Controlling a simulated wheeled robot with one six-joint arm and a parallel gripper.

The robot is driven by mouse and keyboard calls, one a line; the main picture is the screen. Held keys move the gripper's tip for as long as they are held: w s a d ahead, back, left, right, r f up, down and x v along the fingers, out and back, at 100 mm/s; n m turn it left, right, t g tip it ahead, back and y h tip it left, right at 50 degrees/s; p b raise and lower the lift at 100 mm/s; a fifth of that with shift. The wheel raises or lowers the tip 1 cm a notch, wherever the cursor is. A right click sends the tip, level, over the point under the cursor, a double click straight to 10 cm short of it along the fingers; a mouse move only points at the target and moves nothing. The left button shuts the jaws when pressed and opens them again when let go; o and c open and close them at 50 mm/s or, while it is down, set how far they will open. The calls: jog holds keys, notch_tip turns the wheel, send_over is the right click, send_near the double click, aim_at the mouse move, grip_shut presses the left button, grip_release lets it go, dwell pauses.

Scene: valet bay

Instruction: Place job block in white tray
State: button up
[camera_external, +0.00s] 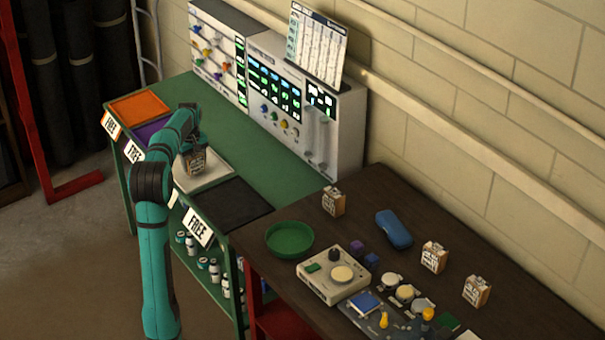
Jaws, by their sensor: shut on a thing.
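My gripper (187,149) is at the end of my teal arm, over the green bench. It is shut on a job block (196,163), a small brown block with a printed pale face. The block is upright, over or on the white tray (217,176); I cannot tell whether it touches the tray. My arm hides part of the tray. Three similar blocks stand on the dark table: one near its left end (333,201) and two at the right (433,257) (477,291).
An orange tray (139,107) and a purple tray (150,131) lie left of the white tray, a black tray (233,205) to its right. Control panels (305,105) stand behind. The dark table holds a green bowl (289,238), a blue case (394,229) and a device (333,275).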

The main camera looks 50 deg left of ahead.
aim_at(194, 154)
jog(key=shift+f, duration=0.6)
jog(key=shift+f, duration=0.1)
jog(key=o, duration=1)
notch_tip(194, 154, up, 12)
jog(key=shift+r, duration=0.1)
